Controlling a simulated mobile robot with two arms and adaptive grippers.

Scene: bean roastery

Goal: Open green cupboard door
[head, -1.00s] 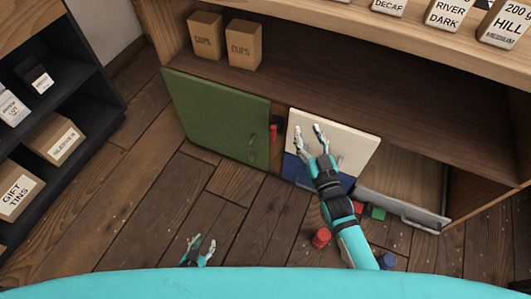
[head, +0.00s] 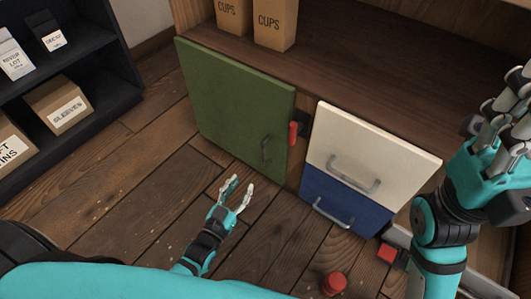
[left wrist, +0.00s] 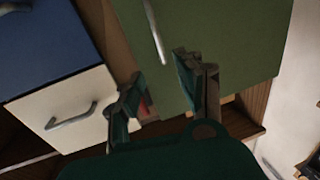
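The green cupboard door (head: 228,105) stands left of centre in the head view and looks shut. Its dark grey handle (head: 266,148) is near its right edge. My left gripper (head: 236,188) is open and empty, in front of and below the handle, apart from the door. In the left wrist view the green door (left wrist: 235,35) fills the upper right. The pale handle (left wrist: 155,32) lies beyond the two spread fingers (left wrist: 158,90). My right gripper (head: 505,110) is at the right edge, partly cut off, away from the door; its finger opening is unclear.
A red piece on a dark mount (head: 294,133) sits between the door and the cream front (head: 370,145). A blue front (head: 345,205) is below that. A red cylinder (head: 333,283) stands on the floor. Bare floor lies before the door; a dark shelf (head: 110,85) stands left.

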